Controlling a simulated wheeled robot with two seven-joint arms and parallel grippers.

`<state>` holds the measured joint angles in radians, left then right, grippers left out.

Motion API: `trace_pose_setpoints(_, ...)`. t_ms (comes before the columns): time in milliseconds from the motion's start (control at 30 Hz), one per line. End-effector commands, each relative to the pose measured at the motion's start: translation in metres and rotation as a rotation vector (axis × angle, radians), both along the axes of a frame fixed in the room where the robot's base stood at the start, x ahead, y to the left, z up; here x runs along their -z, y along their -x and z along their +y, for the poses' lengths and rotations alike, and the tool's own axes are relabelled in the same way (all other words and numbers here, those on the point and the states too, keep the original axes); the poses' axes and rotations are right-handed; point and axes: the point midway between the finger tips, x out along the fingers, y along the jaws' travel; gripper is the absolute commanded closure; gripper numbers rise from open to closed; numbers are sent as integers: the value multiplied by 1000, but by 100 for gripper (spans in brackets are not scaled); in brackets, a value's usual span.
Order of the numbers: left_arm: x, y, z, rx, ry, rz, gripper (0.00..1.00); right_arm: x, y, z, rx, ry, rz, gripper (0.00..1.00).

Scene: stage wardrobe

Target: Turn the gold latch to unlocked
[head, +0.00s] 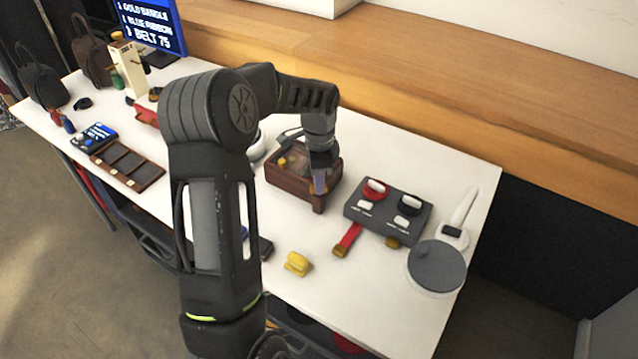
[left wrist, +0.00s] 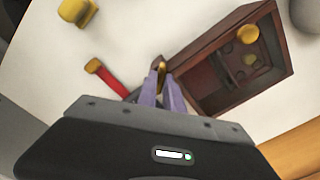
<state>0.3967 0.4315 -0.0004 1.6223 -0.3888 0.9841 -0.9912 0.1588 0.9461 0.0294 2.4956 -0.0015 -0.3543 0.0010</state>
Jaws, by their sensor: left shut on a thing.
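My left gripper (head: 319,185) reaches down at the front right corner of a dark red-brown wooden box (head: 287,183) on the white table. In the left wrist view its purple fingers (left wrist: 163,90) are shut on the gold latch (left wrist: 161,67), beside the near end of the box (left wrist: 200,47). The fingers cover much of the latch, so I cannot tell its exact turn. Gold round pieces (left wrist: 248,35) show within the box. My right gripper is not in view.
Right of the box are a grey control panel (head: 385,228) with a red and a black knob, a red strap (head: 348,240) and a round grey-topped device (head: 437,266). A yellow clip (head: 297,264) lies in front. A brown tray (head: 127,166) is at left.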

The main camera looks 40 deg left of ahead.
Motion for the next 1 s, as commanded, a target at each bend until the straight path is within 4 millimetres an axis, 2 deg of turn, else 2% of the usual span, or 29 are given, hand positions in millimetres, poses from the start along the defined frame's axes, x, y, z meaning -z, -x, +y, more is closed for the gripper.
trace_pose_setpoints(700,0,-1,0,-667,-2,-2,100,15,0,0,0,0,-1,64)
trace_pose_setpoints(1000,-1,-1,0,-857,0,-2,100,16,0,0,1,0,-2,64)
